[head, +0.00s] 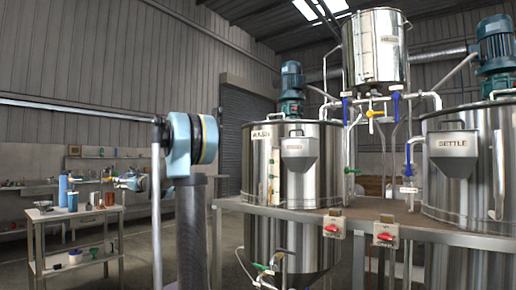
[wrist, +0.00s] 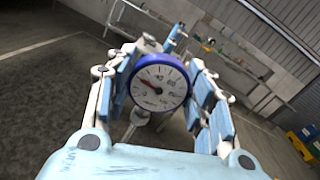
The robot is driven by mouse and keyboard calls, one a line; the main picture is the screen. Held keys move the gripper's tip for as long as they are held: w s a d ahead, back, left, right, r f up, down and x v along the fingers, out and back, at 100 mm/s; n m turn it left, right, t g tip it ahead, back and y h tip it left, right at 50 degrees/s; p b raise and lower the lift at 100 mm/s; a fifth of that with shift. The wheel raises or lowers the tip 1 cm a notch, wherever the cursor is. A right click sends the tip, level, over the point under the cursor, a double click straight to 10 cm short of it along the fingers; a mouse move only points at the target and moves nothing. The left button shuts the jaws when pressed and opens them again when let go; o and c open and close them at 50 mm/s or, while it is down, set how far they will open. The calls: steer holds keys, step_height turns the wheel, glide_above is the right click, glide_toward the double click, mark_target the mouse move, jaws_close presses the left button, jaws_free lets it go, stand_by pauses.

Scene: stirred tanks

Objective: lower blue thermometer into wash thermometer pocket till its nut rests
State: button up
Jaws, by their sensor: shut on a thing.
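The blue thermometer (wrist: 160,84) fills the middle of the wrist view, its white round dial with a blue rim facing the camera. My gripper (wrist: 163,90) is shut on it, with blue finger pads on both sides of the dial. Its stem is mostly hidden behind the dial. In the head view my arm reaches toward the left; the thermometer is not clear there.
A settle tank (head: 456,170) stands at right, with a raised header vessel (head: 376,50) between and above the tanks. Pipes and valves run between them. A small table (head: 85,215) with bottles is at left. In the wrist view, open floor (wrist: 45,85) lies left.

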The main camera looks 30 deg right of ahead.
steer(key=d+r+m+h, duration=0.3)
steer(key=d+h, duration=0.1)
steer(key=d, duration=0.8)
steer(key=d+r+m+t+h, duration=0.1)
steer(key=d+r+m+h, duration=0.3)
steer(key=d, duration=0.8)
steer(key=d+r+m+h, duration=0.2)
steer(key=d+h, duration=0.3)
steer(key=d, duration=0.7)
steer(key=s+d+r+m+g+h, duration=0.2)
steer(key=s+d, duration=0.4)
steer(key=d, duration=0.3)
steer(key=s+d+r+m+g+h, duration=0.3)
steer(key=s+d+r+h, duration=0.1)
steer(key=d, duration=0.6)
steer(key=s+d+r+m+g+h, duration=0.2)
steer(key=s+d+h, duration=0.3)
steer(key=s+d, duration=0.3)
steer(key=shift+s+d+r+m+g, duration=0.15)
steer(key=shift+s+d+r+m, duration=0.05)
steer(key=shift+d+r+m, duration=0.2)
steer(key=shift+s+d+r+m+g, duration=0.15)
steer(key=shift+d+r+m, duration=0.1)
steer(key=shift+r+m, duration=0.2)
steer(key=shift+a, duration=0.1)
steer(key=shift+w+f, duration=0.1)
steer(key=shift+f, duration=7.3)
